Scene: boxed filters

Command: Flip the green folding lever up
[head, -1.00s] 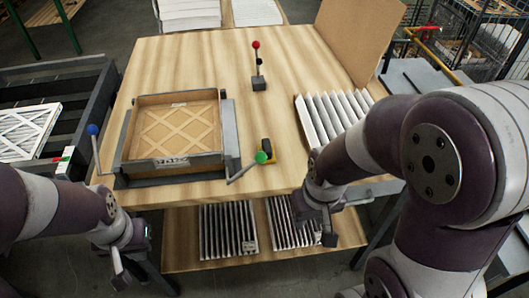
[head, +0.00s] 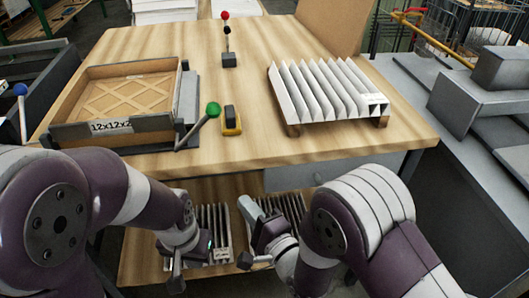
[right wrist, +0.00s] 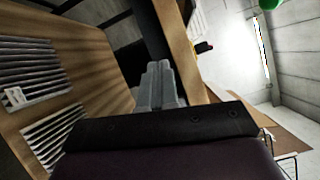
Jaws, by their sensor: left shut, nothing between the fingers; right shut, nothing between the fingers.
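The folding lever with the green knob (head: 213,109) is at the right front corner of the grey folding frame (head: 187,105). Its grey arm slants up to the right from a low pivot near the table's front. My left gripper (head: 176,274) is shut and empty, low in front of the table. My right gripper (head: 253,262) is shut and empty, also below the tabletop and in front of it. Its closed fingers show in the right wrist view (right wrist: 159,84).
A cardboard box marked 12x12x2 (head: 125,97) sits in the frame. A blue-knobbed lever (head: 20,90) is on its left. A yellow-black block (head: 232,119), a red-knobbed stick (head: 226,40) and a pleated filter (head: 325,90) stand on the table (head: 240,160). More filters lie on the shelf below.

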